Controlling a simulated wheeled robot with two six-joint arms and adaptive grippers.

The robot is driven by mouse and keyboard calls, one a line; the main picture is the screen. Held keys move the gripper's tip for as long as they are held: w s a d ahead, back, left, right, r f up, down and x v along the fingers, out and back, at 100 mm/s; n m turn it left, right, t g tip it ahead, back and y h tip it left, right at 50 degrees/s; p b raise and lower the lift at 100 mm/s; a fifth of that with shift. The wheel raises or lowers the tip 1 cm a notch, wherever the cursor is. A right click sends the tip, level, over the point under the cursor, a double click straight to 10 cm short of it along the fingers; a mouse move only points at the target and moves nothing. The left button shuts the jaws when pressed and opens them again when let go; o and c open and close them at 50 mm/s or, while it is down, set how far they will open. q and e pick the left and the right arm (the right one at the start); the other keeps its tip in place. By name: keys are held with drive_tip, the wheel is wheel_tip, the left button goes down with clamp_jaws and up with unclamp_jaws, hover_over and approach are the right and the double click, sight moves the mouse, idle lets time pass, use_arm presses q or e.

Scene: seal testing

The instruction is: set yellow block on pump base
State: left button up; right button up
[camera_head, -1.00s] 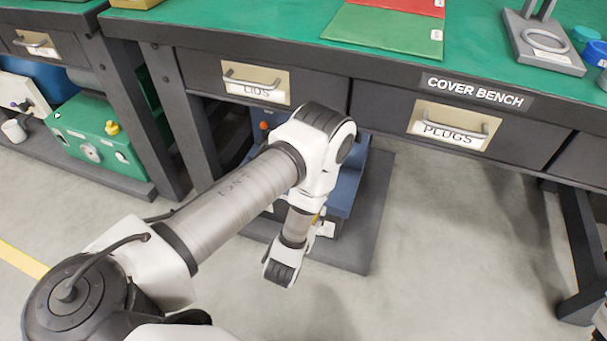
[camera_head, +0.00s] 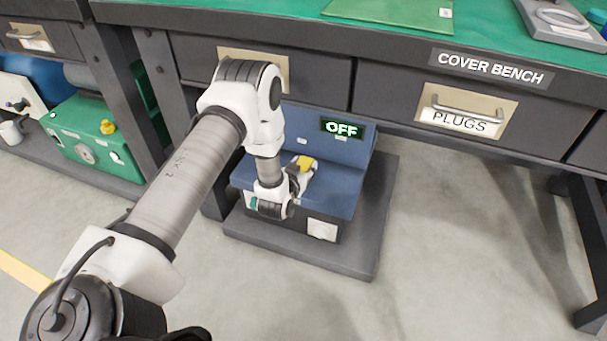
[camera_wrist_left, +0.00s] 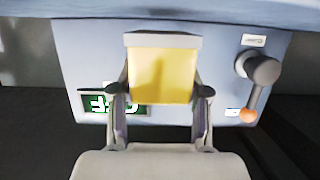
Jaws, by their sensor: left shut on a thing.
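The yellow block (camera_head: 306,162) is in my left gripper (camera_wrist_left: 161,95), whose two fingers close on its sides in the left wrist view. There the block (camera_wrist_left: 162,76) has a grey strip along its far edge. In the head view, my left wrist hides most of the gripper. The block appears over the blue pump unit (camera_head: 339,190), in front of its upright panel. I cannot tell whether it touches the pump. The pump stands on a dark grey slab (camera_head: 371,240) under the bench. My right gripper is out of view.
The pump panel has a lit OFF display (camera_head: 342,129). A lever with an orange knob (camera_wrist_left: 248,115) is beside the block in the wrist view. The cover bench (camera_head: 400,60) overhangs the pump. A green machine (camera_head: 95,145) stands at left. Floor at right is clear.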

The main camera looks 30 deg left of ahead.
use_arm(q)
drive_tip(key=shift+w+f, duration=0.1)
drive_tip(key=shift+f, duration=0.7)
drive_tip(key=shift+r, duration=0.25)
drive_tip(key=shift+f, duration=0.15)
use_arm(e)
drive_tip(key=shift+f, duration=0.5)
use_arm(q)
drive_tip(key=o, duration=1.3)
